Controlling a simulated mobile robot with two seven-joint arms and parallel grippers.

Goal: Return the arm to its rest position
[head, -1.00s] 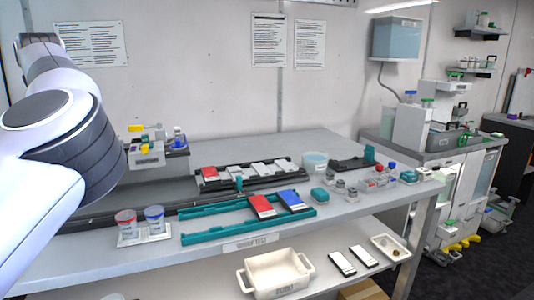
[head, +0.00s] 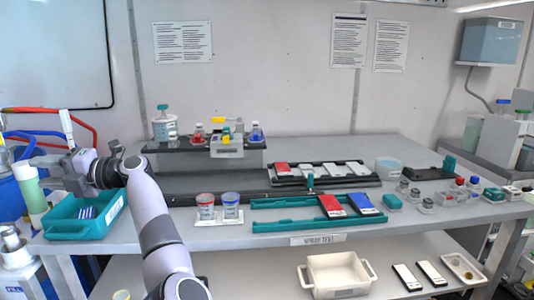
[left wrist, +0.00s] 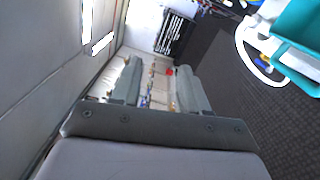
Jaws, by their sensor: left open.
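My left arm (head: 158,225) rises from the bottom of the head view and bends left at the wrist. Its gripper (head: 52,168) is at the far left, above and behind a teal tray (head: 68,230). In the left wrist view the two grey fingers of the gripper (left wrist: 160,88) stand apart, with only distant background between them. They hold nothing. The fingertips are hard to make out in the head view against the clutter there. My right gripper is not in view.
Blue containers with red and blue hoses (head: 55,120) and a green-white bottle (head: 30,190) crowd the left end. The bench holds two lidded cups (head: 231,207), a teal rack (head: 285,220) and a small shelf (head: 180,146). A white bin (head: 338,272) sits on the lower shelf.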

